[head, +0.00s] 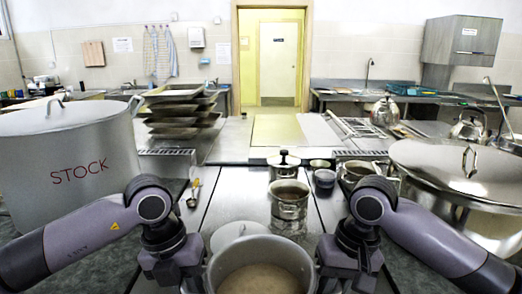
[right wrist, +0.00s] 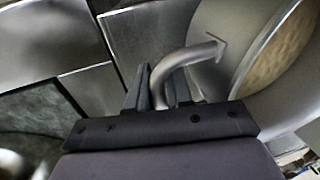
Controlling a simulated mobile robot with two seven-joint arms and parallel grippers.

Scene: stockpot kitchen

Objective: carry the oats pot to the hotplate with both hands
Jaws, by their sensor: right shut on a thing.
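The oats pot (head: 214,272) is a grey metal pot with pale beige oats inside, at the bottom middle of the head view. In the right wrist view its wall (right wrist: 216,80) and curved handle (right wrist: 190,55) show. My right gripper (right wrist: 160,92) is shut on that handle, with one finger on each side. My left gripper (head: 180,276) is at the left side of the pot; its fingertips are hidden, so its grip cannot be told. I cannot pick out the hotplate with certainty.
A large STOCK pot (head: 80,160) stands left and a wide lidded pan (head: 465,180) right. A small steel pot (head: 289,200) and a lidded pot (head: 285,166) stand just beyond the oats pot. A round lid (head: 238,231) lies behind its rim. Stacked trays (head: 180,108) stand farther back.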

